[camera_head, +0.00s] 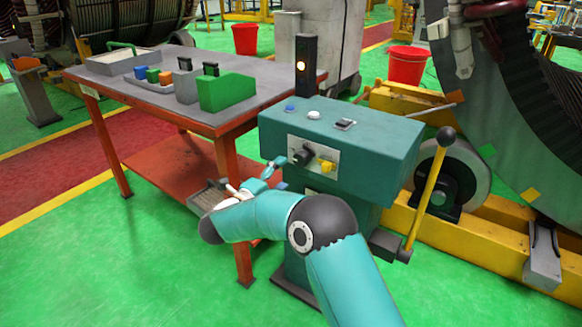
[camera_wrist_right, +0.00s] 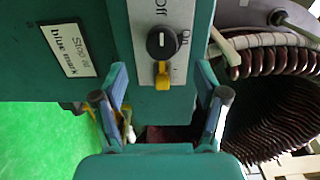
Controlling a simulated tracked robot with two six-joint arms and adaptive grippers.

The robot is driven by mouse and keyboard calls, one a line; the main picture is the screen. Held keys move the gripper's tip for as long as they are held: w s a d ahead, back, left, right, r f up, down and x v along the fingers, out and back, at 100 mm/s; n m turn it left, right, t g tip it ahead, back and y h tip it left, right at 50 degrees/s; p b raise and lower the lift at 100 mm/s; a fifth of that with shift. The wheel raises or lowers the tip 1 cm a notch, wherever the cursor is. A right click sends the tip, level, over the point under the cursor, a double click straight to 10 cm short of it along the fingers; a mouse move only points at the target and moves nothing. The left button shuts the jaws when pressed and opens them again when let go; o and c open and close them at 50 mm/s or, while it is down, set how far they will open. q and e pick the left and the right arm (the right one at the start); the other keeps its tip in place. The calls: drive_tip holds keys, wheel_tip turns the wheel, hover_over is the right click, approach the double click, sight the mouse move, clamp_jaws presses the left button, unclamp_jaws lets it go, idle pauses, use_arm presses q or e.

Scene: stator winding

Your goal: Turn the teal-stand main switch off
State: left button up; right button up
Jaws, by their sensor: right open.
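The teal stand (camera_head: 375,150) is in the middle of the head view. On its front plate is a black rotary switch (camera_head: 303,155), also in the wrist view (camera_wrist_right: 162,43), with a short white mark on its face. "Off" is printed above the switch and "On" to its right in the wrist view. A yellow part (camera_head: 326,167) sits beside it, below it in the wrist view (camera_wrist_right: 162,75). My right gripper (camera_head: 281,173) is before the stand front, left of and below the switch. In the wrist view its fingers (camera_wrist_right: 160,100) are apart and empty. My left gripper is not visible.
A blue button (camera_head: 290,107), a white button (camera_head: 314,114) and a black part (camera_head: 344,124) are on the stand's top. A yellow-handled lever (camera_head: 428,190) stands at its right. The grey table (camera_head: 140,100) with bins is behind left. Green floor is open at lower left.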

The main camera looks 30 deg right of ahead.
drive_tip(key=shift+v, duration=1.85)
